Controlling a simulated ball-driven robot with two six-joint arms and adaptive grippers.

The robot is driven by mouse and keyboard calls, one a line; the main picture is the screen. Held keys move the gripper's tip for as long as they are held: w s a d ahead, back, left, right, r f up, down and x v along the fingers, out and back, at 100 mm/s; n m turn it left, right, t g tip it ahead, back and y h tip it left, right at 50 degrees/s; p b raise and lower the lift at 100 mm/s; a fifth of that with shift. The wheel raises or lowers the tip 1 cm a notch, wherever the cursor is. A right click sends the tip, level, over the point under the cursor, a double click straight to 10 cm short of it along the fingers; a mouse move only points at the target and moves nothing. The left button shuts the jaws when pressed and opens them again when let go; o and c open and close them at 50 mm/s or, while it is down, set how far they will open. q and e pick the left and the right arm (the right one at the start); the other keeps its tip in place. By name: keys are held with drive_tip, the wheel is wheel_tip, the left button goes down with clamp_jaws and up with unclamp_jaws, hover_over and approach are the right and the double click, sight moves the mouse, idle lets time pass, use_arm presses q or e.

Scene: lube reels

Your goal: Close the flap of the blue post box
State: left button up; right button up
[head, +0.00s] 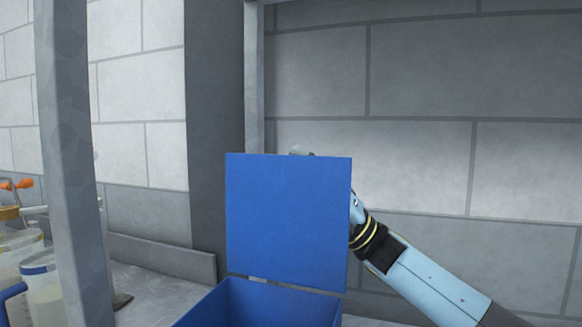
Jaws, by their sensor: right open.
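The blue post box (262,305) stands at the bottom middle of the head view, with its top open. Its square blue flap (287,220) stands upright at the back of the box, its flat face towards me. My right arm comes in from the lower right and passes behind the flap. My right gripper (302,151) is mostly hidden behind the flap; only a grey bit shows above the top edge. I cannot tell if it touches the flap. My left gripper is not in view.
A grey metal post (75,170) rises at the left, and a thinner one (254,80) stands behind the flap. Jugs and containers (40,275) stand at the far left. A grey block wall (420,80) closes off the back.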

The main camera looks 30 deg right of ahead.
drive_tip(key=shift+c, duration=0.4)
clamp_jaws()
drive_tip(key=shift+f, duration=0.1)
